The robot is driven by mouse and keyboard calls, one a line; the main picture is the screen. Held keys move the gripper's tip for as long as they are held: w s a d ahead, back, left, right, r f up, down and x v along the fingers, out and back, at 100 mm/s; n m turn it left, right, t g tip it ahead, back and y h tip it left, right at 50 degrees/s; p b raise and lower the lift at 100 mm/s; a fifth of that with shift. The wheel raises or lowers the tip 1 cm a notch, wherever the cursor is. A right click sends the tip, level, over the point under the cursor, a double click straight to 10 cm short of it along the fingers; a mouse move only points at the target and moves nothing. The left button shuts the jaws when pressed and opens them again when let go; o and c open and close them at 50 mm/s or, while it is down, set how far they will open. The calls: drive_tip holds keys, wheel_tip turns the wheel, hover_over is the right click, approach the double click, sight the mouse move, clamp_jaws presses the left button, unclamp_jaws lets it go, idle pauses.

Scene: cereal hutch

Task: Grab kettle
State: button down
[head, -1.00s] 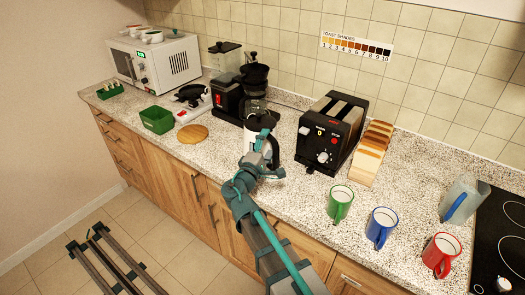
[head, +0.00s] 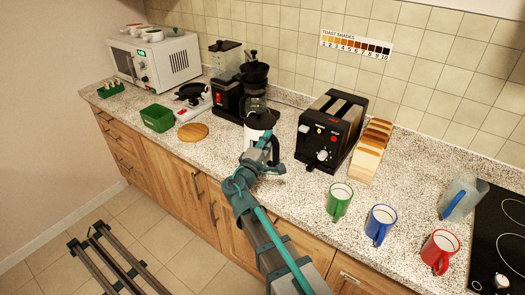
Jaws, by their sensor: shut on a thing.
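The fingertips and the exact grip are partly hidden by my gripper. My gripper also hides the lower part of the kettle, so I cannot tell whether its base touches the counter.
The black toaster (head: 331,131) stands close on the right, with bread slices (head: 371,150) beside it. Green (head: 339,201), blue (head: 381,226) and red (head: 440,252) mugs stand farther right. A wooden disc (head: 193,132) and green bin (head: 157,118) lie left.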

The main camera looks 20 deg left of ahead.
drive_tip(key=shift+f, duration=0.3)
idle(0.4)
